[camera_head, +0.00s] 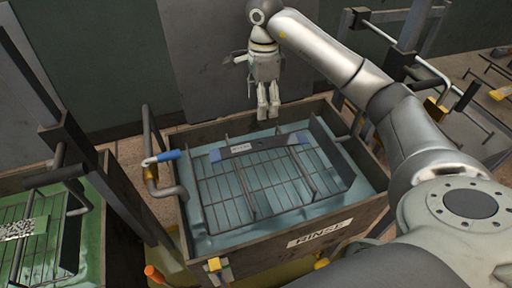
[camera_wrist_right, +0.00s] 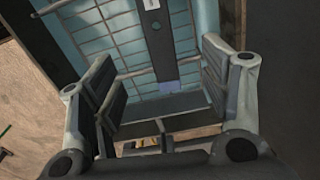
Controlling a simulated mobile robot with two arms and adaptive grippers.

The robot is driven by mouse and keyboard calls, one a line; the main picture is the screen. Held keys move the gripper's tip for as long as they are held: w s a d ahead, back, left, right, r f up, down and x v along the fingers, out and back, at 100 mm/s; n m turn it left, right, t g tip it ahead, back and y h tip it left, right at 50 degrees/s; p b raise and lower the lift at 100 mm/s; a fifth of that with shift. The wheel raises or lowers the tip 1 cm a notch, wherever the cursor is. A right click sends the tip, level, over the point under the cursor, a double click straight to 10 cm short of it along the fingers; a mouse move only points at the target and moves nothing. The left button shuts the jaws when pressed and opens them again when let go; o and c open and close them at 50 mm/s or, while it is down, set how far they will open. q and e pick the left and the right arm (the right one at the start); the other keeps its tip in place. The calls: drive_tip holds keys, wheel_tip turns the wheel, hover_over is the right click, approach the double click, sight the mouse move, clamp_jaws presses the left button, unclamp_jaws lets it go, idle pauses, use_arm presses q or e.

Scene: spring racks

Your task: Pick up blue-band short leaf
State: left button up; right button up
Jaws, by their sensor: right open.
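The blue-band short leaf (camera_head: 262,144) is a dark flat bar with a pale label at its middle and blue ends. It lies across the wire rack in the rinse tank, toward the rack's far side. It also shows in the right wrist view (camera_wrist_right: 157,42), running up and out of the frame, with one blue end between the fingers. My right gripper (camera_head: 268,108) points down above the tank's far edge, apart from the leaf. In the wrist view its fingers (camera_wrist_right: 160,95) are spread and empty. My left gripper is not in view.
The rinse tank (camera_head: 322,232) has dark walls and holds bluish liquid around the rack. A bent pipe with a blue handle (camera_head: 162,157) stands at its left. A green tank (camera_head: 90,244) with another rack is at the far left. Metal frames stand at the right.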

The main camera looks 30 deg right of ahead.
wheel_tip(320, 180, down, 3)
drive_tip(key=b, duration=0.2)
hover_over(260, 144)
drive_tip(key=f, duration=0.6)
drive_tip(key=shift+w+d+f, duration=0.2)
drive_tip(key=shift+d, duration=0.15)
drive_tip(key=f, duration=0.1)
drive_tip(key=f+p, duration=0.1)
drive_tip(key=f, duration=0.3)
drive_tip(key=shift+s+a+f, duration=0.1)
drive_tip(key=shift+s+a, duration=0.05)
drive_tip(key=shift+a, duration=0.2)
drive_tip(key=shift+f, duration=0.25)
drive_tip(key=c, duration=1.4)
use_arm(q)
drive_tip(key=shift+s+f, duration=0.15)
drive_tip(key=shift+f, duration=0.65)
use_arm(e)
drive_tip(key=shift+r, duration=0.15)
